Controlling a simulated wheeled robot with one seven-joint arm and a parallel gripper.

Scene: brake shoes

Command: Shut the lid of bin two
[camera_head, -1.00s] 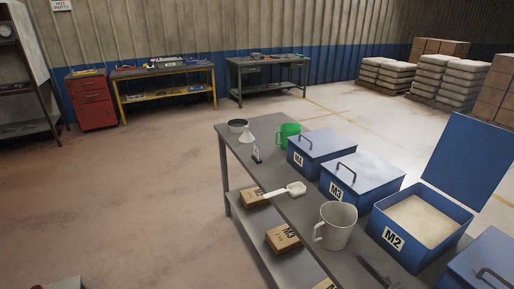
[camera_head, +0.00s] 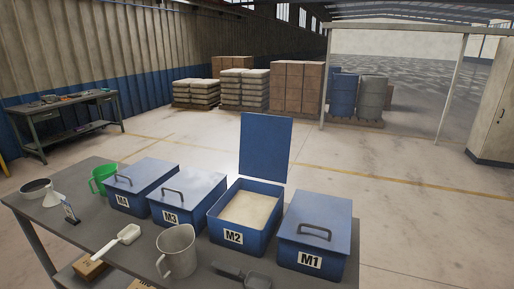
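The bin marked M2 (camera_head: 232,236) is a blue metal box on the grey workbench, between the bins marked M3 and M1. Its lid (camera_head: 265,147) stands open, upright at the back edge. Pale powder (camera_head: 250,210) fills much of the bin. No other bin in the row has a raised lid. The bin M1 (camera_head: 315,230), the bin M3 (camera_head: 187,196) and the bin M4 (camera_head: 140,186) are shut, each with a dark handle on top. My gripper is not in view.
On the bench (camera_head: 105,245) a beige jug (camera_head: 177,252) and a dark scoop (camera_head: 240,273) stand in front of the bins. A white scoop (camera_head: 118,241), a green jug (camera_head: 103,180), a funnel (camera_head: 53,198) and a bowl (camera_head: 35,188) are further left. Open floor (camera_head: 420,215) lies behind and right.

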